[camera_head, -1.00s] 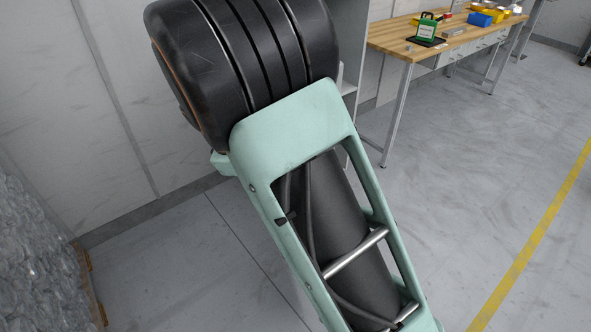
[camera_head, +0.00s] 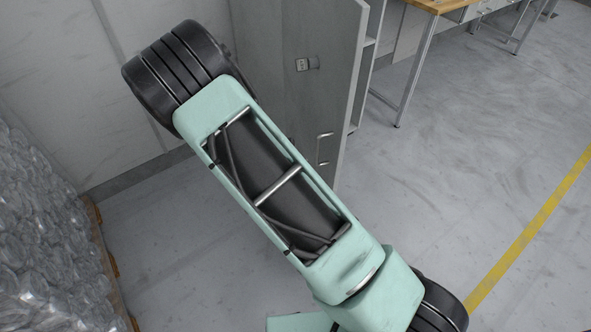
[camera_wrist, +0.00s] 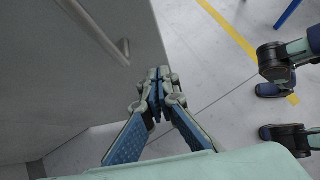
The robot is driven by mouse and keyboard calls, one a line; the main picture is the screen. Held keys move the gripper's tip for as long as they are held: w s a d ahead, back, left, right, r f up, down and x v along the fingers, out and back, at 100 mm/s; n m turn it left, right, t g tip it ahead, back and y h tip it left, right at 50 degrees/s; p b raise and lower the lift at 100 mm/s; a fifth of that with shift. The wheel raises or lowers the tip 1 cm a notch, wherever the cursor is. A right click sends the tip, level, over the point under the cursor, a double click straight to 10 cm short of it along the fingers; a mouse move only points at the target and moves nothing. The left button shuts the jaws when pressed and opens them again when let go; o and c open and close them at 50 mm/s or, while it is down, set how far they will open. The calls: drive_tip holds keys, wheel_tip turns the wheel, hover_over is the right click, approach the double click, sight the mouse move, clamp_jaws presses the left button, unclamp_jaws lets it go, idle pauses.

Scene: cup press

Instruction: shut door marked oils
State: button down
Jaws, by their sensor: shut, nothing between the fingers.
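In the head view a grey cabinet door (camera_head: 338,100) stands open, with shelf edges of the cabinet (camera_head: 371,45) showing to its right. The door has a small plate (camera_head: 302,65) whose writing is too small to read, and a bar handle (camera_head: 323,148) lower down. My arm covers the door's lower left. In the wrist view my gripper (camera_wrist: 156,76) is shut and empty, in front of the lower edge of a grey panel (camera_wrist: 85,85) with a bar handle (camera_wrist: 98,32). I cannot tell whether the fingertips touch the panel. My gripper is hidden in the head view.
A wood-topped workbench (camera_head: 437,4) stands right of the cabinet. A pallet stack of clear wrapped goods (camera_head: 45,230) is at the left. Open grey floor with a yellow line (camera_head: 540,222) lies to the right.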

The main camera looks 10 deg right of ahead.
sight(333, 178)
drive_tip(key=shift+w+d+f, duration=0.15)
drive_tip(key=shift+d, duration=0.65)
drive_tip(key=shift+w+d+f, duration=0.15)
drive_tip(key=shift+d, duration=0.65)
drive_tip(key=shift+w+d+f, duration=0.15)
drive_tip(key=shift+d, duration=0.65)
drive_tip(key=shift+d, duration=0.1)
